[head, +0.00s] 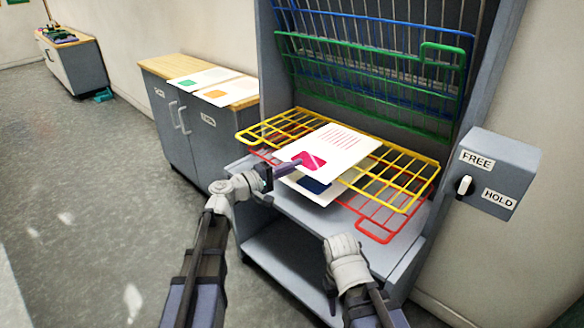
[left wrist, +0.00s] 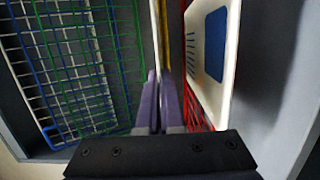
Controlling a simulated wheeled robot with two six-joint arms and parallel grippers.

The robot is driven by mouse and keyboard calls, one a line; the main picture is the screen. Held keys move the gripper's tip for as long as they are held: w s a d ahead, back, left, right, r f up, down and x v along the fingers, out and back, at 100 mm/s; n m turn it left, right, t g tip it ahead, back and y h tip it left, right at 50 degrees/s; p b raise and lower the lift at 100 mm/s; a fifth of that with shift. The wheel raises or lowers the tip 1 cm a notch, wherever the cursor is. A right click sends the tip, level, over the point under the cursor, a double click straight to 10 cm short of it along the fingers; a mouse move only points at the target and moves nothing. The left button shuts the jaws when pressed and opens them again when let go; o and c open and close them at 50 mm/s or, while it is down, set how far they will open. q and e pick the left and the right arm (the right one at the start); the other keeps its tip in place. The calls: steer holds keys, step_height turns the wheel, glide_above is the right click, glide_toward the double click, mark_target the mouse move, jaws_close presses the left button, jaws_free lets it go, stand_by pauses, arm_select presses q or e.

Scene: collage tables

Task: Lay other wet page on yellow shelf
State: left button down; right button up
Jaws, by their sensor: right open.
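A white page with a pink square and pink lines (head: 335,148) lies flat over the yellow shelf (head: 415,180), its near edge reaching past the shelf's front. My left gripper (head: 292,166) is shut on the page's near left edge. In the left wrist view the fingers (left wrist: 160,105) close on the thin page, seen edge-on. A second page with a dark blue square (head: 318,190) is lower down, on the red shelf (head: 380,222), partly hidden by the pink page. It also shows in the left wrist view (left wrist: 222,45). My right gripper (head: 332,300) is open, low in front of the rack, its fingers barely visible.
Green (head: 350,100) and blue (head: 400,35) wire shelves are tilted up at the back. A box with a FREE/HOLD knob (head: 465,186) is at right. Two pages, green-marked (head: 205,76) and orange-marked (head: 228,91), lie on the wood-topped cabinet (head: 165,66) at left.

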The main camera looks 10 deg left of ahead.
arm_select(q)
steer(key=shift+c, duration=0.8)
jaws_free()
steer(key=shift+f, duration=0.15)
stand_by(0.3)
steer(key=shift+s, duration=0.1)
steer(key=s+d+v, duration=0.1)
steer(key=v, duration=0.7)
steer(key=shift+s+a, duration=0.2)
steer(key=shift+s, duration=0.15)
